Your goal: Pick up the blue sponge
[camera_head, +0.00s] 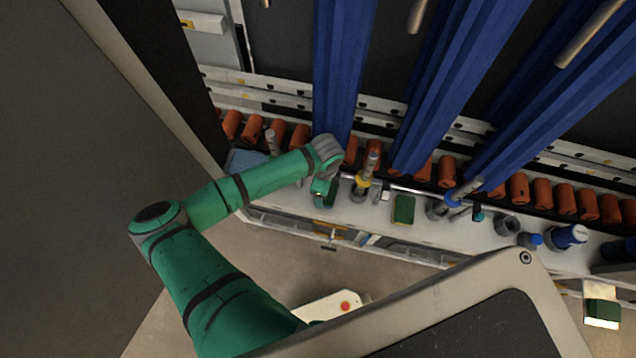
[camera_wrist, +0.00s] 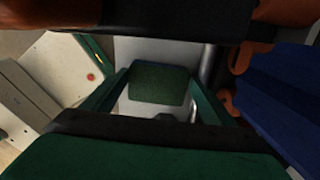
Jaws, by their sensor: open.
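I cannot pick out a clearly blue sponge. A dark green, sponge-like block (camera_head: 403,209) lies on the white ledge right of my gripper (camera_head: 324,195). In the wrist view a dark green block (camera_wrist: 160,83) shows between and beyond the fingers of my gripper (camera_wrist: 164,100). It looks like the same kind of block, but I cannot tell whether it is the same one. My gripper is open over the ledge, with a finger on each side of the view and nothing visibly clamped.
The white ledge (camera_head: 455,236) carries a yellow-collared nozzle (camera_head: 364,180), grey cups and a blue-capped bottle (camera_head: 568,236). Orange cylinders (camera_head: 518,188) line its back. Blue brush columns (camera_head: 344,65) hang close behind my gripper. Another green block (camera_head: 602,313) is at the lower right.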

